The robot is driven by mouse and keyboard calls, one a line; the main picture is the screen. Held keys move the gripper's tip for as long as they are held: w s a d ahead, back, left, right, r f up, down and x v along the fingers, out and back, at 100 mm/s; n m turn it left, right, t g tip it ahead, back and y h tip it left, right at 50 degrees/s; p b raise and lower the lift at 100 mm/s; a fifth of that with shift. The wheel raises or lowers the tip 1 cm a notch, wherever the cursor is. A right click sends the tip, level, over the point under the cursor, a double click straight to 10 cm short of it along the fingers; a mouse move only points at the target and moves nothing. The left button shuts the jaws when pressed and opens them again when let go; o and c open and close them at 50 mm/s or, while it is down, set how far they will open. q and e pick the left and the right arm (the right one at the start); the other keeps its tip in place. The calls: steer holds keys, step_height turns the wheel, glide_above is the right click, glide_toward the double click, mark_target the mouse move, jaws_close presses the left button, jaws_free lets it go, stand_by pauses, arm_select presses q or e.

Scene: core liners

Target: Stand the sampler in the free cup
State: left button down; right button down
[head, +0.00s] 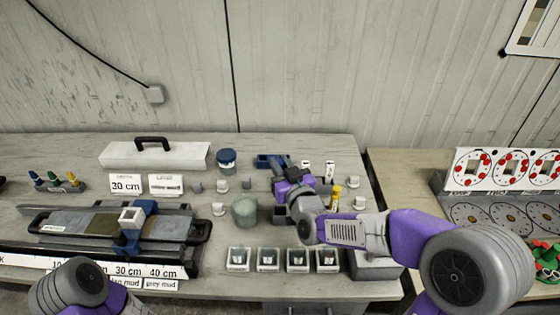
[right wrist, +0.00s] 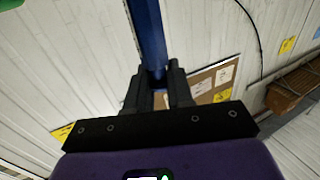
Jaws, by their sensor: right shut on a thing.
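My right gripper (head: 283,168) is over the back right of the bench, pointing away from me. In the right wrist view its fingers (right wrist: 158,88) are shut on a long blue bar, the sampler (right wrist: 147,40). Dark blue parts (head: 266,160) show at the fingertips in the head view; I cannot tell sampler from what lies behind. Small white cups stand left of the gripper (head: 218,209) and right of it (head: 353,183). A yellow piece (head: 336,193) stands beside the forearm. Which cup is free is unclear, and my arm hides part of this area. My left gripper is out of view.
A grey-green pot (head: 245,210) and a blue-lidded jar (head: 226,160) stand left of the gripper. Several white trays (head: 268,260) line the front edge. A long core rig (head: 110,225) fills the left. A second table (head: 405,175) stands right, past a gap.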

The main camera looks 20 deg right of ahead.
steer(key=shift+w+f+b, duration=0.1)
steer(key=shift+f+b, duration=0.9)
steer(key=shift+f, duration=1)
steer(key=shift+f+b, duration=0.65)
steer(key=shift+f, duration=0.8)
steer(key=shift+f+b, duration=1.1)
steer(key=shift+b, duration=0.15)
steer(key=c, duration=0.9)
jaws_free()
steer(key=shift+r+p, duration=2)
steer(key=shift+r, duration=1.55)
steer(key=shift+f, duration=0.1)
